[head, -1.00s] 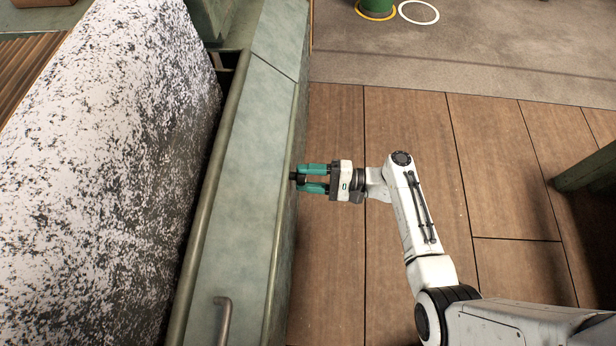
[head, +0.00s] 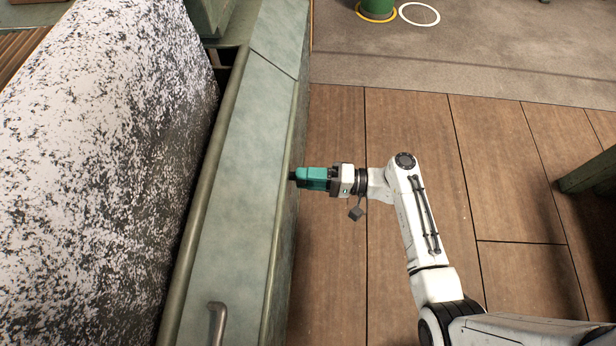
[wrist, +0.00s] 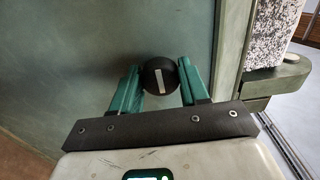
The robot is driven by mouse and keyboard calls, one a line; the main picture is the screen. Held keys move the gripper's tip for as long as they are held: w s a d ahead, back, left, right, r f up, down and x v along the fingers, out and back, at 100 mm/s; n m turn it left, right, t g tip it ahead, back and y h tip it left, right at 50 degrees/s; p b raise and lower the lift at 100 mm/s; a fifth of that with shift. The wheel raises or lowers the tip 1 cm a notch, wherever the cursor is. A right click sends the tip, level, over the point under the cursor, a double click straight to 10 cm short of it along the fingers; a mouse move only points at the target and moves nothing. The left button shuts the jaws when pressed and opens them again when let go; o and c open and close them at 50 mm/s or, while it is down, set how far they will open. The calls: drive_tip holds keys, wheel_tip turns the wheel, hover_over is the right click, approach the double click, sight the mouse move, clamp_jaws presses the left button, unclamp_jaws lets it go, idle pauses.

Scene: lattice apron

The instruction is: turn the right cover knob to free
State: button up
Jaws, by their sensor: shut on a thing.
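The knob (wrist: 158,77) is a round black piece with a pale bar mark on its face, set on the green panel (wrist: 110,40) in the wrist view. The knob is mostly hidden there.
A speckled white and black block (head: 110,130) stands left of the casing. A bent metal handle (head: 218,322) sits on the casing top near the front. The wooden floor (head: 400,120) right of the casing is clear around my arm.

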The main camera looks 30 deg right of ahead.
drive_tip(key=shift+f, duration=0.1)
drive_tip(key=o, duration=1)
drive_tip(key=p+v, duration=0.1)
drive_tip(key=v, duration=1)
